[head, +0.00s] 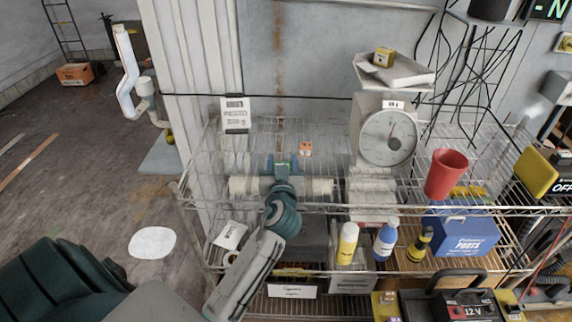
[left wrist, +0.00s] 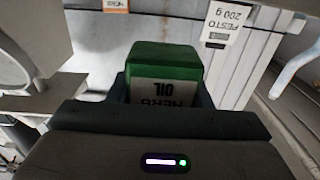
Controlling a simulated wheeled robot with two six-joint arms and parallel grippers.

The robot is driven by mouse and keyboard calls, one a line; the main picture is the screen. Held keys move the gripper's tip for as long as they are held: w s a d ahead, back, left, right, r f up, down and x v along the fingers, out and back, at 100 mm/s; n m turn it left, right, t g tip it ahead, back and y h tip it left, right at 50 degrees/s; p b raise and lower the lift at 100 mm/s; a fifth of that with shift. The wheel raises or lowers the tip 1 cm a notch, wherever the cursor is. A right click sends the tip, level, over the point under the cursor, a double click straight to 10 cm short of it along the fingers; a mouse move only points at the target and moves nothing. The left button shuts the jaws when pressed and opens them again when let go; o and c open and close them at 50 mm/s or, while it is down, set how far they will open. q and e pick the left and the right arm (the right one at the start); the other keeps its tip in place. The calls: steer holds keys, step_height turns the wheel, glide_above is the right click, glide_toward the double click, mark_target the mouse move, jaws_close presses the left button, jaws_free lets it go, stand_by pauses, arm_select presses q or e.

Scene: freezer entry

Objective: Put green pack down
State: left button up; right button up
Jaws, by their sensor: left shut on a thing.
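The green pack (left wrist: 165,68) has a green top and a pale label reading "HERB OIL", upside down in the left wrist view. My left gripper (head: 282,163) is shut on it, with a dark finger on each side of the pack. In the head view the gripper is over the upper wire shelf (head: 205,190), and the pack is mostly hidden by it. I cannot tell whether the pack touches the shelf. A "PESTO 200 g" sign (head: 235,114) stands at the shelf's back left; it also shows in the left wrist view (left wrist: 226,24). My right gripper is not in view.
A dial scale (head: 388,140) stands right of my gripper, with a small orange tag (head: 305,148) between. A red cup (head: 446,174) stands farther right. Yellow (head: 347,243) and blue (head: 386,240) bottles stand lower. The wire shelf looks bare around the gripper's far side.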

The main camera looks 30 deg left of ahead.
arm_select(q)
steer(key=shift+w+f+p, duration=0.6)
steer(key=shift+w+f, duration=0.3)
steer(key=shift+f, duration=0.3)
steer(key=shift+s+f, duration=0.1)
steer(key=shift+f, duration=0.35)
steer(key=shift+f+b, duration=0.2)
steer(key=shift+b, duration=0.15)
steer(key=o, duration=1)
steer(key=shift+r, duration=0.1)
